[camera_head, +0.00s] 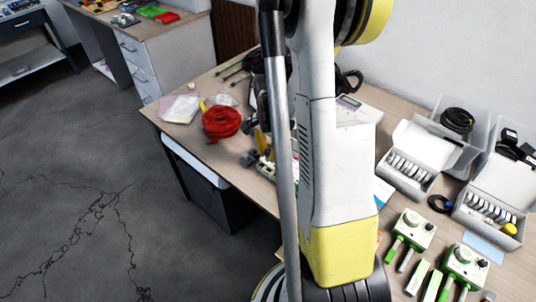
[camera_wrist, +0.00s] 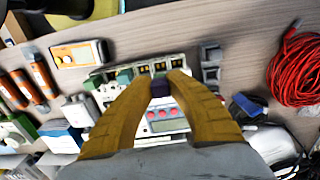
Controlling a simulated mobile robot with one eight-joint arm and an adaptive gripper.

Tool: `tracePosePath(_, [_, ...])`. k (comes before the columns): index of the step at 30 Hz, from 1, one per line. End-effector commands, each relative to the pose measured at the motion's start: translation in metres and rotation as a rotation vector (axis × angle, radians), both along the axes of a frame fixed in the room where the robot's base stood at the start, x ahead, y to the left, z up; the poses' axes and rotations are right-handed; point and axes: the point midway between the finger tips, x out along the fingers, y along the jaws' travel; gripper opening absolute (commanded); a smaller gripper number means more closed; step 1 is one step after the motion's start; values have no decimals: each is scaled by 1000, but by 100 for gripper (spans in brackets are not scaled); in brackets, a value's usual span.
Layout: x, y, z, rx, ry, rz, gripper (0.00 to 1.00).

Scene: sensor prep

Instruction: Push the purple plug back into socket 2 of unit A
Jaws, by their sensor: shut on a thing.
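In the wrist view my gripper (camera_wrist: 159,82) reaches forward with its two yellow-brown fingers closed on a small dark purple plug (camera_wrist: 160,88). The plug is at the front of a pale unit (camera_wrist: 140,72) with a row of dark sockets (camera_wrist: 165,66) and green parts at its left. I cannot read any label, so unit A and socket 2 cannot be told apart by marking. Whether the plug is seated or just in front of a socket cannot be told. In the head view my arm hides most of this.
A red cable coil (camera_wrist: 297,68) lies right of the unit; it also shows in the head view (camera_head: 221,121). Open white boxes (camera_head: 413,160) and green-and-white devices (camera_head: 411,229) are on the right of the table.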

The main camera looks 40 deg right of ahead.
Motion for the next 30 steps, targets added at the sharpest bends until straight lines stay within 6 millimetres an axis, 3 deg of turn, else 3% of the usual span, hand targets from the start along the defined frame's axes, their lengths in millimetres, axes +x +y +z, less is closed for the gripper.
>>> tracePosePath(8, [0,-1,-14,0,0,-7,0])
tracePosePath(17, [0,-1,-42,0,0,-5,0])
tracePosePath(30, [0,0,-39,0,0,-4,0])
